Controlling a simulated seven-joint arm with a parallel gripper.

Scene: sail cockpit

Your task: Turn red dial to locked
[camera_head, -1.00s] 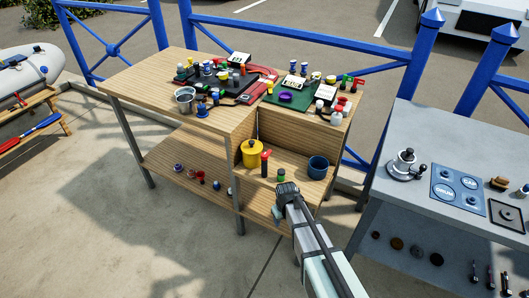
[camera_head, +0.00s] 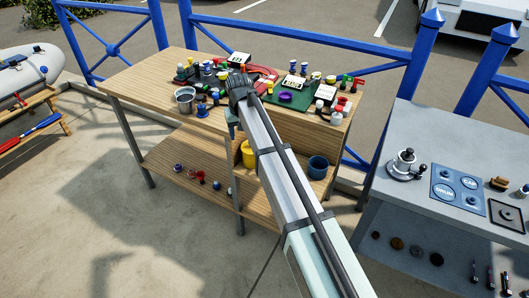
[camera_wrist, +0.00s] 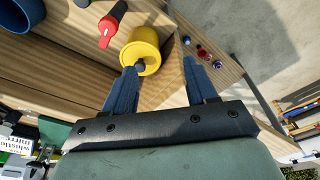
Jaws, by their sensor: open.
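I cannot pick out a dial marked "locked" in either view. A red panel (camera_head: 266,76) lies on the table top in the head view, partly hidden by my arm; small parts on it are too small to read. A red piece with a dark end (camera_wrist: 112,24) sits beside a yellow pot (camera_wrist: 140,52) in the wrist view. My gripper (camera_wrist: 160,66) is open, with two blue fingers apart and nothing between them. It points down over the table's inner corner, and the pot on the shelf lies beyond its left finger. In the head view my arm hides much of the gripper (camera_head: 233,124).
The wooden table (camera_head: 135,82) carries crowded small parts, a metal cup (camera_head: 184,101) and a green mat (camera_head: 291,101). A blue cup (camera_head: 317,167) stands on the shelf below. A grey bench (camera_head: 415,125) is at right; blue railings stand behind.

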